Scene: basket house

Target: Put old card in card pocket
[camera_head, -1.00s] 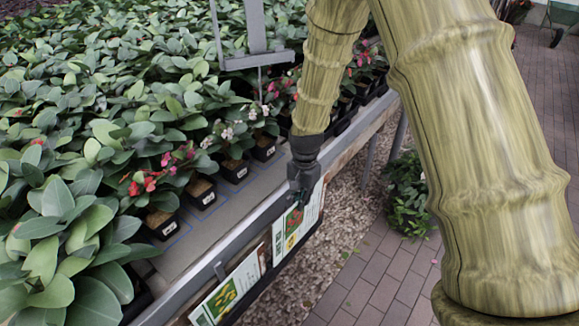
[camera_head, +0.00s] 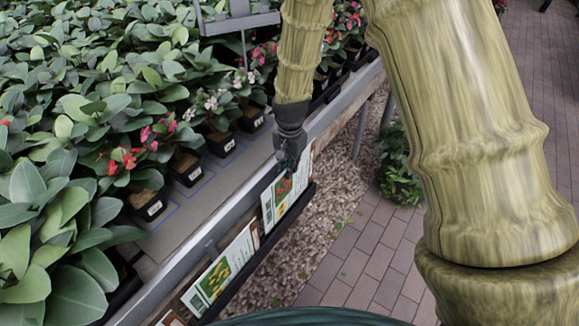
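A white card with a red flower picture (camera_head: 284,192) stands at the bench's front edge, just below my gripper. My gripper (camera_head: 288,165) is dark and points down at the card's upper part. Its fingers are small and dark here, so I cannot tell whether they are closed on the card. A dark card pocket (camera_head: 262,247) runs as a narrow ledge along the bench front, under the cards. A second card with yellow pictures (camera_head: 222,272) leans in it, nearer the camera. I cannot tell whether the red-flower card's lower edge sits inside the pocket.
The grey bench (camera_head: 190,215) holds many leafy plants and a row of small black pots (camera_head: 186,170) with tags. A grey sign stand (camera_head: 238,20) rises behind my arm. Gravel and brick paving (camera_head: 350,260) lie right of the bench. A dark rounded edge (camera_head: 310,319) shows at the bottom.

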